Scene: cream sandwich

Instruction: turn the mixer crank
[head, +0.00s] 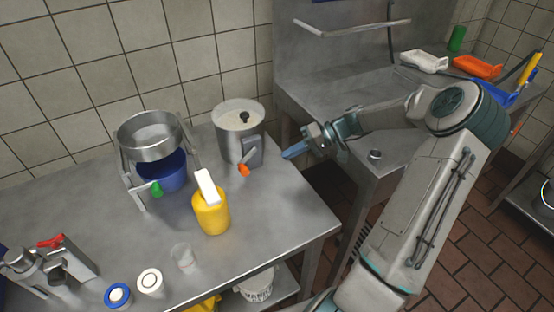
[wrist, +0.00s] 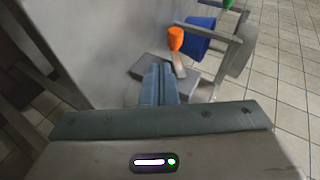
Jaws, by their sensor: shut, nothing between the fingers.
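The mixer (head: 228,147) is a steel pot with pale cream and a black knob on top, standing near the table's back right edge. Its crank (head: 248,160) is on the front side and ends in an orange handle (head: 244,170). The orange handle (wrist: 176,39) also shows in the wrist view, beyond the fingertips, on a short grey arm. My gripper (head: 285,155) is to the right of the mixer, with its blue fingers pointing left toward the crank. The fingers (wrist: 158,68) are together and empty, apart from the orange handle.
A yellow bottle (head: 211,216) with a white top stands in front of the mixer. A steel sieve stand (head: 136,185) over a blue bowl (head: 174,172), with a green handle, is to the left. The table's right edge lies below my gripper; a sink counter (head: 320,95) is behind.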

